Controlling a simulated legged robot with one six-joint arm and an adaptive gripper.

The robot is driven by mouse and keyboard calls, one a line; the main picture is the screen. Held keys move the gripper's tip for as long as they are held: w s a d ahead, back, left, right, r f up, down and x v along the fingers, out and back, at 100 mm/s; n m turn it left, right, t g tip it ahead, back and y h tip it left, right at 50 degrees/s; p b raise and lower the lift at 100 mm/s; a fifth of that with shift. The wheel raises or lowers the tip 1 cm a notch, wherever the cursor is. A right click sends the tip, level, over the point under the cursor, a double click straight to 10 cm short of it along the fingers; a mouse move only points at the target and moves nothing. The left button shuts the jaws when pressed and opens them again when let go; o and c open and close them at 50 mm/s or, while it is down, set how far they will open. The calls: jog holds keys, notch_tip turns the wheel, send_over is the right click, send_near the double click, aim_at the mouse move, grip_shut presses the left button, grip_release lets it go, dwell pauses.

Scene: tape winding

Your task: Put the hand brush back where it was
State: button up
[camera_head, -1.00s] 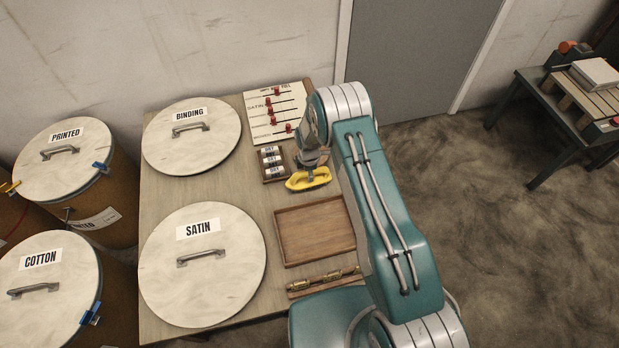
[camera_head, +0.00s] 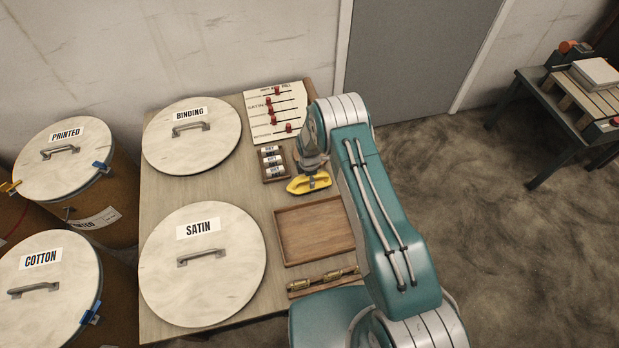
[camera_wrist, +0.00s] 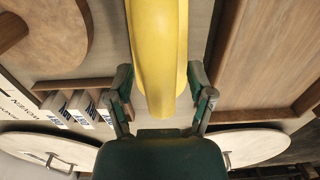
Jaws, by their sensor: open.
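The yellow hand brush (camera_head: 309,184) is on the table or just above it, between the small rack of labelled rolls and the wooden tray; I cannot tell whether it touches the tabletop. In the wrist view its long yellow body (camera_wrist: 160,55) runs down between the two fingers of my gripper (camera_wrist: 163,95). The fingers are open on either side of it, with a visible gap at the left finger. My gripper is above the brush in the head view, partly hidden by my arm. The bristles are not clearly seen.
An empty wooden tray (camera_head: 315,233) lies just in front of the brush. The roll rack (camera_head: 273,163) stands close at its left, and a slider board (camera_head: 275,112) lies behind. A brass-fitted rail (camera_head: 323,281) is at the front.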

notch_tip(320, 180, up, 12)
jog(key=shift+r, duration=0.2)
jog(key=s+d+r+m+t, duration=0.1)
jog(key=s+d+r+m, duration=0.15)
jog(key=r, duration=0.75)
jog(key=s+d+r+m+t, duration=0.1)
jog(key=s+d+r+m, duration=0.2)
jog(key=r, duration=0.7)
jog(key=s+d+r+m+t, duration=0.15)
jog(key=r+m, duration=0.25)
jog(key=r, duration=0.6)
jog(key=s+d+r+m+t, duration=0.1)
jog(key=s+r+m, duration=0.4)
jog(key=s, duration=0.7)
jog(key=s+d+r+m+t, duration=0.1)
jog(key=s+d+r+m, duration=0.2)
jog(key=s, duration=1)
notch_tip(320, 180, up, 3)
jog(key=m, duration=0.2)
jog(key=shift+m, duration=0.35)
jog(key=shift+d, duration=0.1)
